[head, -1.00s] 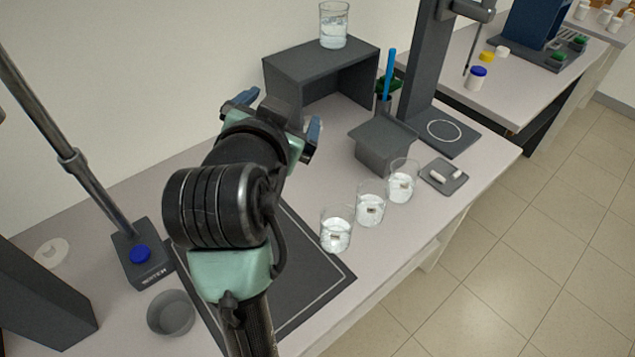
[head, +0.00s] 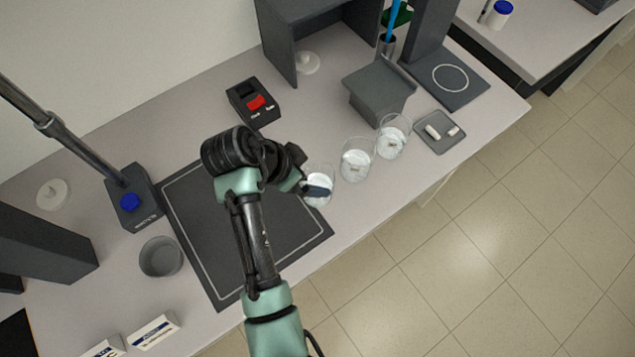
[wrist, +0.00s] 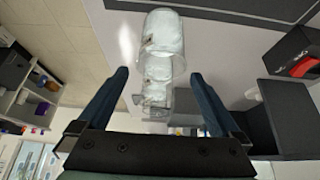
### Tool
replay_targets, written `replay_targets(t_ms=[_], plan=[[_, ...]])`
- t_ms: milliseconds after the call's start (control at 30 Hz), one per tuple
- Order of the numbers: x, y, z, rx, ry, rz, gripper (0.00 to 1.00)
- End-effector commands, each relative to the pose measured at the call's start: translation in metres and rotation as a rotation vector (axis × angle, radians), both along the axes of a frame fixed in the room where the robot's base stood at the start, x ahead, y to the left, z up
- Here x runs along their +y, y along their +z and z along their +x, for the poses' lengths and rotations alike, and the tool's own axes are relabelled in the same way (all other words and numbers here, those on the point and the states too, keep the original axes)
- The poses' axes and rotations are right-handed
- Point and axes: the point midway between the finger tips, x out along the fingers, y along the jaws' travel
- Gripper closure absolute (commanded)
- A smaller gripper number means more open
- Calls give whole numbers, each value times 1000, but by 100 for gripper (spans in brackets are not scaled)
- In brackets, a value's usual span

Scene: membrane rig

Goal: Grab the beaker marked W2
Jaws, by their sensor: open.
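Three clear glass beakers with whitish contents and small labels stand in a slanted row in the head view: a near one (head: 322,174), a middle one (head: 356,165) and a far one (head: 391,143). The labels are too small to read, so I cannot tell which is W2. My gripper (wrist: 160,76) is open and empty. In the head view its dark blue finger overlaps the near beaker; I cannot tell if they touch. In the wrist view the beakers line up ahead, the closest one (wrist: 164,35) showing between and beyond the fingertips.
A dark mat (head: 200,215) lies beneath my arm. A grey block (head: 378,92) stands behind the beakers, and a small tray (head: 440,133) with white pieces lies right of them. A black box with a red display (head: 254,103) sits behind my gripper. The bench's front edge is close.

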Motion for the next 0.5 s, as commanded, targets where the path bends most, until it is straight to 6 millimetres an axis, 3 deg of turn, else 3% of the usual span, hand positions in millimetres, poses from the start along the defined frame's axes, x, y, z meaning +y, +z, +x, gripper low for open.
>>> replay_targets(t_ms=[500], plan=[[-18,-45,15,-1,0,1,0]])
